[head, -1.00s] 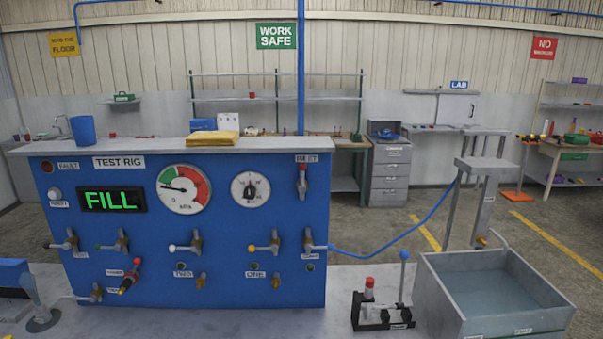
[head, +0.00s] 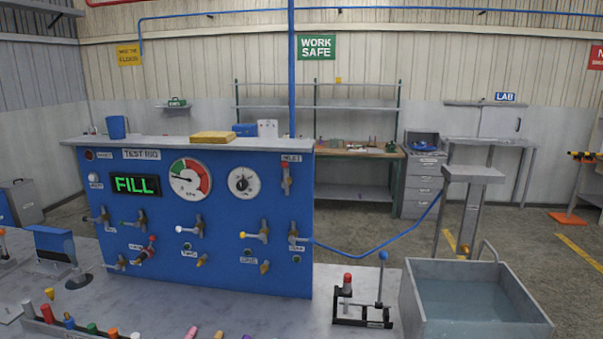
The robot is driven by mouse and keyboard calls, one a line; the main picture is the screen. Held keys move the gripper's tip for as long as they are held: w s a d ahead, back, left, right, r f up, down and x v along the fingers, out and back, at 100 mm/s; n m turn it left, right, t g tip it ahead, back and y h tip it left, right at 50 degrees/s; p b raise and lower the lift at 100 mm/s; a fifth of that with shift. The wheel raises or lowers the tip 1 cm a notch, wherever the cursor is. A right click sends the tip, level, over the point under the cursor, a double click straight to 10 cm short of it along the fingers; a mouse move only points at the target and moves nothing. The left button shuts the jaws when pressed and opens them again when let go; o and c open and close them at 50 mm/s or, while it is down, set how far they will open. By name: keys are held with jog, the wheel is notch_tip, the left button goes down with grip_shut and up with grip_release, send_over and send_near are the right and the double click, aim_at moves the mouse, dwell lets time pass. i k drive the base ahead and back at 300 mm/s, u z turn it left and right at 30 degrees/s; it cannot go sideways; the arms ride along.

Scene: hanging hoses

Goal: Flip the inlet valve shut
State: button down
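The blue test rig panel (head: 225,262) stands on the bench at the left and middle of the head view. The inlet valve (head: 286,181) is at the panel's upper right, under a label that reads INLET. It is small, with a red part and a metal body, and looks upright; its exact setting is too small to tell. The green display (head: 135,185) reads FILL. The red, white and green gauge (head: 190,179) has its needle pointing left. My gripper is not in view.
More valves (head: 255,234) line the panel below. A blue hose (head: 372,252) runs from its right side toward a metal stand. A water tank (head: 407,300) and a black fixture with a red-topped post (head: 347,290) stand at right. Several coloured pegs (head: 69,321) are along the front edge.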

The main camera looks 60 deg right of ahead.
aim_at(284, 165)
jog(key=u, duration=0.15)
jog(key=i, duration=0.9)
jog(key=z, duration=0.05)
